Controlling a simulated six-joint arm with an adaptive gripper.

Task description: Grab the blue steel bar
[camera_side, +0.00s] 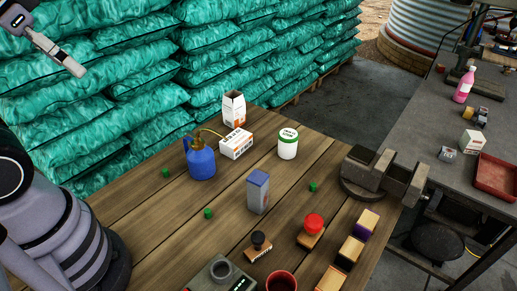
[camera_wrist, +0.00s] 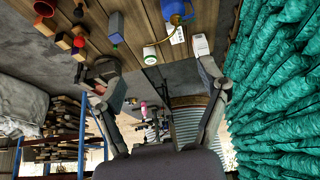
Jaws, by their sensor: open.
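The blue steel bar (camera_side: 258,191) stands upright near the middle of the wooden table, a grey block with a blue top. It also shows in the wrist view (camera_wrist: 115,27), near the upper left. My gripper (camera_side: 70,63) is high at the upper left of the side view, well apart from the bar and above the table's level. In the wrist view my gripper (camera_wrist: 153,78) has its two fingers spread wide with nothing between them.
On the wooden table (camera_side: 135,220) stand a blue oil can (camera_side: 201,160), a white tub (camera_side: 288,143), cartons (camera_side: 236,143), stamps (camera_side: 312,229) and a vise (camera_side: 384,175). Small green cubes (camera_side: 313,186) lie near the bar. Green sacks (camera_side: 140,80) are stacked behind.

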